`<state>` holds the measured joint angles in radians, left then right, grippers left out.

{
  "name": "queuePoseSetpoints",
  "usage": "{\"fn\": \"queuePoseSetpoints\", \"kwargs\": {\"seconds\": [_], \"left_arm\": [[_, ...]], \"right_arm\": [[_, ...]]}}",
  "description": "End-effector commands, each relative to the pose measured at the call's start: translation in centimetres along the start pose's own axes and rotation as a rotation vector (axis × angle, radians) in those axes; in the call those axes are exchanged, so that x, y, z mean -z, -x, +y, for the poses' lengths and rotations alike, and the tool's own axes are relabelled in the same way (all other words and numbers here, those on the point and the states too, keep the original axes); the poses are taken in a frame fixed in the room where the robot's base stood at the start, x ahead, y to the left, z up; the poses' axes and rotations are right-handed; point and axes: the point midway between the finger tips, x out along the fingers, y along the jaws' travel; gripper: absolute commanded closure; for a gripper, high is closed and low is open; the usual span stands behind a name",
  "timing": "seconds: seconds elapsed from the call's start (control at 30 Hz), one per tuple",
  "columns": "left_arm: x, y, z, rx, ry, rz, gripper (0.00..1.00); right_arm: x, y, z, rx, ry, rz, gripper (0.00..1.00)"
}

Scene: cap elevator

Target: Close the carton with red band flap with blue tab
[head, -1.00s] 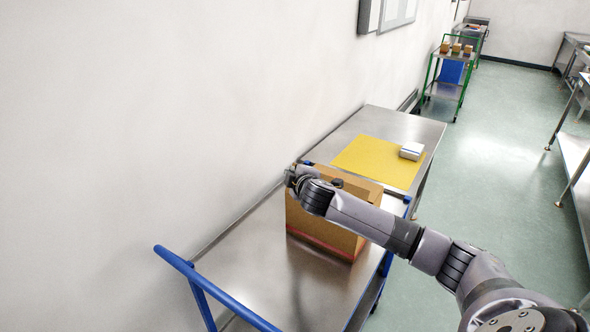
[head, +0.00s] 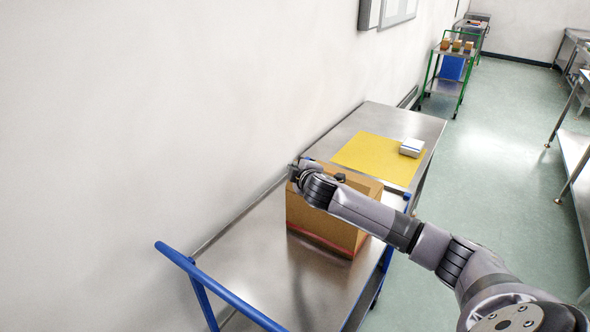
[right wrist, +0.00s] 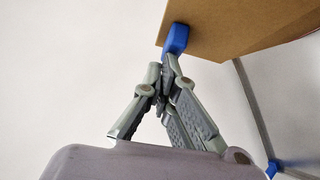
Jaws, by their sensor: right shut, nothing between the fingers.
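The brown carton (head: 315,220) with a red band low on its side stands on the steel top of the blue-handled cart. My right gripper (head: 294,172) is at the carton's upper left edge in the head view, and my arm covers much of its top. In the right wrist view my right gripper (right wrist: 168,66) is shut and empty, its fingertips just below the blue tab (right wrist: 176,38). The tab sits on the edge of a brown cardboard flap (right wrist: 245,25). Whether fingertips and tab touch is hard to tell. My left gripper is out of view.
The cart has a blue handle (head: 215,285) and bare steel top in front of the carton. A white wall runs close along the left.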

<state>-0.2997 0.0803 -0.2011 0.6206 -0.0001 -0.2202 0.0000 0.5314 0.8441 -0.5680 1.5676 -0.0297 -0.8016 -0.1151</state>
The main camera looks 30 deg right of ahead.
Motion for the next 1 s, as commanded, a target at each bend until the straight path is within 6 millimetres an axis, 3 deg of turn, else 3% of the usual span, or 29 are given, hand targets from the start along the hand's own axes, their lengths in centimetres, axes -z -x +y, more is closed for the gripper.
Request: {"fn": "queuePoseSetpoints", "kwargs": {"seconds": [0.6,1.0], "left_arm": [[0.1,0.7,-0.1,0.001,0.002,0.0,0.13],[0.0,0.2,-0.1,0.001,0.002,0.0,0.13]], "right_arm": [[-3.0,-2.9,1.7,0.0,-0.002,-0.003,1.0],[-5.1,-5.1,1.2,0.001,-0.002,-0.002,1.0]]}}
